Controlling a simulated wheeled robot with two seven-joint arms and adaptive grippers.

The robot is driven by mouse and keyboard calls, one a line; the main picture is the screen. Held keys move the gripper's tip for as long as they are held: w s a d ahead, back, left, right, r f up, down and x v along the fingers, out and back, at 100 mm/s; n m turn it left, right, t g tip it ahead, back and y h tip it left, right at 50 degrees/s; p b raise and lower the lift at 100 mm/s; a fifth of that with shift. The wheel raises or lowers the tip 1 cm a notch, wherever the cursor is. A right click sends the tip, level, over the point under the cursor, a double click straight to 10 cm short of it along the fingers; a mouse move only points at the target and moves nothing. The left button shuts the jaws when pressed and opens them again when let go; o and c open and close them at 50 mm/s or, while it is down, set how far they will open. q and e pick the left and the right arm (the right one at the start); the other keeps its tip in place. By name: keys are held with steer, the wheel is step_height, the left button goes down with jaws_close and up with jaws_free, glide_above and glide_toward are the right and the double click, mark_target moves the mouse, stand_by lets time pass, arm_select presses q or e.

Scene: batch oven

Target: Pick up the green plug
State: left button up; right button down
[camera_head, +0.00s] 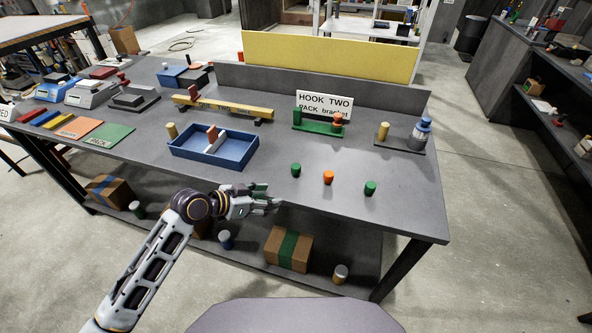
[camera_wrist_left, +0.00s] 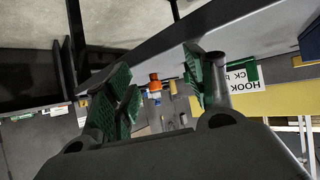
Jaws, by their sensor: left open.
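Two green plugs stand upright on the grey table in the head view. One green plug (camera_head: 296,170) is left of an orange plug (camera_head: 328,177), and the other green plug (camera_head: 370,188) is right of it. My left gripper (camera_head: 271,197) is open and empty, near the table's front edge, to the left of and in front of the nearer-left green plug, apart from it. In the left wrist view its spread green-padded fingers (camera_wrist_left: 158,88) show, with a small orange piece (camera_wrist_left: 154,84) visible beyond the gap. No green plug can be clearly made out there. My right gripper is not in view.
A blue divided tray (camera_head: 240,163) lies behind the left gripper. A green stand (camera_head: 318,128) with a sign (camera_head: 324,104) and a grey stand with a blue-capped bottle (camera_head: 421,132) are farther back. The table's front right area is clear. Boxes sit on the lower shelf.

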arm_select(q)
steer(key=t+h, duration=0.1)
steer(key=h, duration=0.1)
glide_toward(293, 168)
steer(key=shift+s+a+r+m, duration=0.3)
steer(key=shift+s+a+r, duration=0.2)
steer(key=shift+a, duration=0.25)
steer(key=shift+p+x, duration=0.4)
steer(key=shift+x, duration=3.95)
steer(key=shift+f, duration=0.1)
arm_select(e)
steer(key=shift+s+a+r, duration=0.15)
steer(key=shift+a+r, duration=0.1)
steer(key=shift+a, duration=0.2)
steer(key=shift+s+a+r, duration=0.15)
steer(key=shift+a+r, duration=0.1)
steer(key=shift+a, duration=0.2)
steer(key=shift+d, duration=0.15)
